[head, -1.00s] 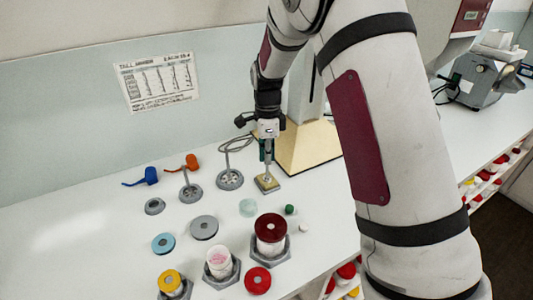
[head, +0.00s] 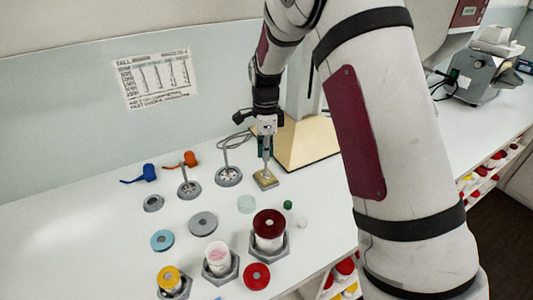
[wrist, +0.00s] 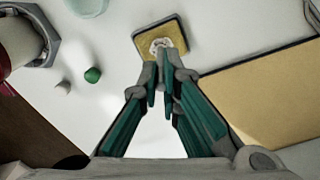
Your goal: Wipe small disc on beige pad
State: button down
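The beige pad (head: 262,185) is a small square block with a grey edge, lying flat on the white counter in front of the beige machine base. It shows at the top of the wrist view (wrist: 148,42). The small disc (wrist: 160,44) is pale and round, with a thin stem, and sits over the pad, seemingly touching it. In the head view the stem hangs below my gripper (head: 267,148), which points down above the pad. In the wrist view my gripper's (wrist: 163,84) teal-sided fingers are nearly together around the stem; the exact grip is partly hidden.
Left of the pad stand two grey discs with rods (head: 229,176) (head: 190,190). In front are a pale green disc (head: 246,204), a green cap (head: 287,205), and a dark-red-topped jar (head: 269,224). The beige machine base (head: 308,143) is close behind right.

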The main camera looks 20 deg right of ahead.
jog(key=shift+w+a+b, duration=0.15)
jog(key=shift+w+b, duration=0.25)
jog(key=shift+w, duration=0.25)
jog(key=shift+s+p, duration=0.45)
jog(key=shift+s, duration=0.15)
jog(key=shift+r, duration=0.15)
jog(key=shift+r+p, duration=0.35)
jog(key=shift+r, duration=1)
jog(key=shift+r, duration=0.15)
jog(key=shift+r+p, duration=0.35)
jog(key=shift+r, duration=1)
